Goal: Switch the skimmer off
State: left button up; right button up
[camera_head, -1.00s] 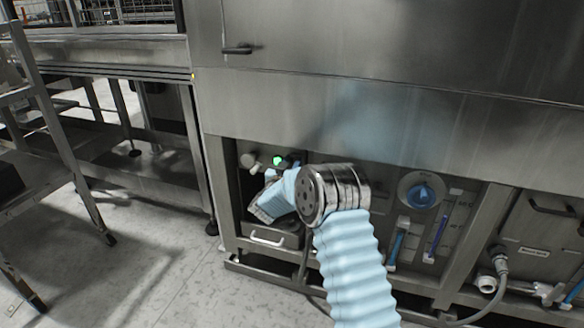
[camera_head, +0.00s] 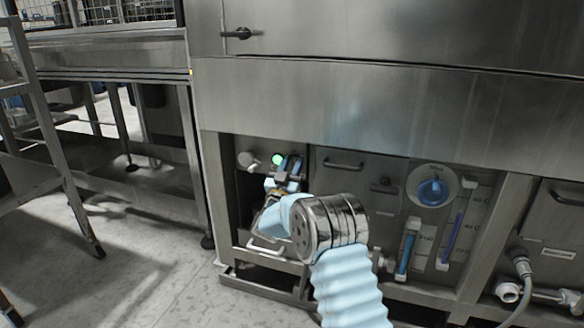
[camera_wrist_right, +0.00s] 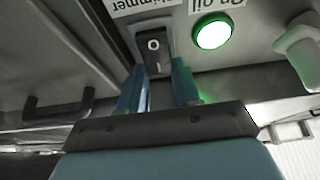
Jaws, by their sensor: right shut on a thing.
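The skimmer switch (camera_wrist_right: 154,45) is a small black rocker with a white O showing, under an upside-down label that reads Skimmer (camera_wrist_right: 150,4). A lit green lamp (camera_wrist_right: 212,32) is to its right in the right wrist view, and it also glows in the head view (camera_head: 277,159). My right gripper (camera_wrist_right: 160,80) has its blue fingers on either side of the lower part of the switch, shut on it. My left gripper is out of view.
A pale knob (camera_head: 246,160) is left of the lamp. A light handle (camera_head: 264,248) is below my wrist. A blue dial (camera_head: 433,192) and tube gauges (camera_head: 452,235) are to the right. A steel overhang (camera_head: 330,115) is above the recess. Open floor (camera_head: 130,270) is at the left.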

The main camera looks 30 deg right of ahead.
jog(key=o, duration=1.1)
jog(key=shift+c, duration=0.2)
jog(key=v, duration=1.4)
jog(key=shift+d, duration=0.1)
